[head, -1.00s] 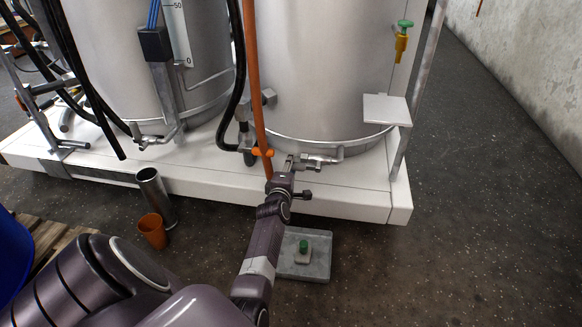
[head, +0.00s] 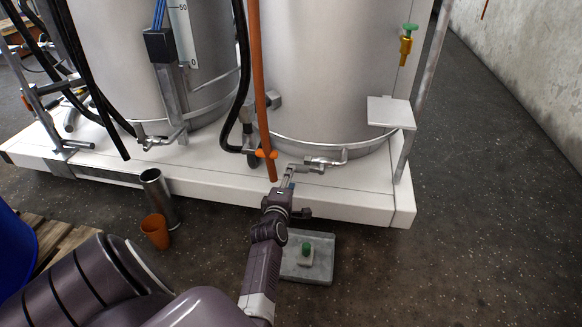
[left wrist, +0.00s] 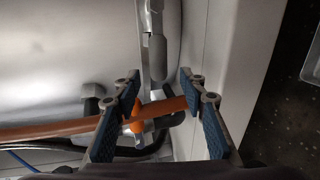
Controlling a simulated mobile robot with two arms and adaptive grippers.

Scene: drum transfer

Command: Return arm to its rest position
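My left gripper (head: 284,186) is in front of the right steel tank (head: 330,70), by the low drain pipe and fitting (head: 318,163). In the left wrist view its two blue-padded fingers (left wrist: 160,84) stand wide apart with nothing gripped. The orange pipe (head: 257,90) hangs down in front of the tank, its lower end close to the fingertips. In the left wrist view the orange pipe (left wrist: 60,129) runs behind the left finger and ends near the right one. I cannot tell whether they touch. My right gripper is out of view.
The tanks stand on a white platform (head: 350,205). A steel cylinder (head: 157,195) and an orange cup (head: 155,231) stand on the floor at its front. A grey slab (head: 310,270) with a green-topped piece lies right of my arm. Floor at right is clear.

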